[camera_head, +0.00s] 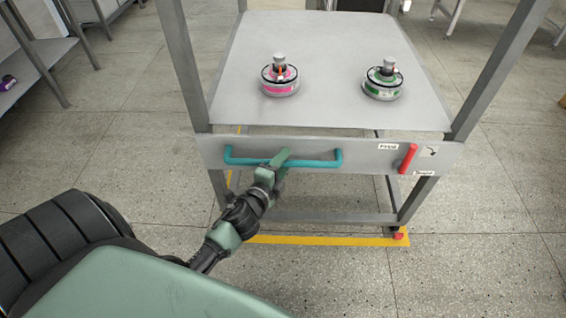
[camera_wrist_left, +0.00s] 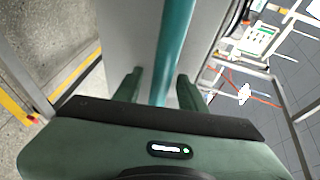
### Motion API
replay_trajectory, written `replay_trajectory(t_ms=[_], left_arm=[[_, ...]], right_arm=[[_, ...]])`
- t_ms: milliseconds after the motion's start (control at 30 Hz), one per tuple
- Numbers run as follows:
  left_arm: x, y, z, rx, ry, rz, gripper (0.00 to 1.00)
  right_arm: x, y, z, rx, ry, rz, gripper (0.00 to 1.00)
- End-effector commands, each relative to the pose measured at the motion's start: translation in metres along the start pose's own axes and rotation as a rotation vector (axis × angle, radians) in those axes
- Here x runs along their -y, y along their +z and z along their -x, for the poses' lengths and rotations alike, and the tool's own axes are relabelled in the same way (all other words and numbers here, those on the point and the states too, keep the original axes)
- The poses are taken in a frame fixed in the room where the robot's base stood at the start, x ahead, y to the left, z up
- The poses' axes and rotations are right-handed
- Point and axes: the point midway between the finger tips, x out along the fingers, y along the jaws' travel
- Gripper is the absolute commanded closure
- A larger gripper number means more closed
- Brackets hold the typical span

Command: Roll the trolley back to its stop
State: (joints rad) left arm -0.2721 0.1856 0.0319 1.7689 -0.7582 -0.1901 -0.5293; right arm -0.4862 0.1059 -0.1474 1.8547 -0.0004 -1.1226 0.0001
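The trolley is a grey metal frame with a flat top (camera_head: 330,50) and a front panel (camera_head: 365,158). A teal handle bar (camera_head: 318,163) runs across the panel. My left gripper (camera_head: 279,160) is at the middle of this bar. In the left wrist view, the teal bar (camera_wrist_left: 174,45) passes between the two fingers of my left gripper (camera_wrist_left: 158,88). The fingers stand apart, with small gaps beside the bar. A small red block (camera_head: 398,236) lies on the floor at the trolley's front right foot; I cannot tell whether it is the stop. My right gripper is out of view.
A pink-banded hub motor (camera_head: 280,80) and a green-banded one (camera_head: 382,83) stand upright on the trolley top. A red lever (camera_head: 408,158) is on the panel's right, beside labels. Yellow floor tape (camera_head: 320,240) runs below the trolley. A shelf (camera_head: 35,60) stands at the left.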

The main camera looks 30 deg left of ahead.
Motion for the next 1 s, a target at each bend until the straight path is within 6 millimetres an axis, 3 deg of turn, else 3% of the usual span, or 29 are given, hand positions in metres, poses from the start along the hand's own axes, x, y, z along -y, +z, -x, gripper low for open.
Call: replay_trajectory(t_ms=[33, 133, 1000], left_arm=[[0.0, -0.0001, 0.0002, 0.0, 0.0, 0.0, 0.72], [0.0, -0.0001, 0.0002, 0.0, 0.0, 0.0, 1.0], [-0.0008, -0.0005, 0.0006, -0.001, 0.001, 0.001, 1.0]], right_arm=[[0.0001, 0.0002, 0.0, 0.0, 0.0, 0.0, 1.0], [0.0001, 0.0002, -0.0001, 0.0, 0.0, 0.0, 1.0], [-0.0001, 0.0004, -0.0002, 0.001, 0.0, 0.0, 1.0]])
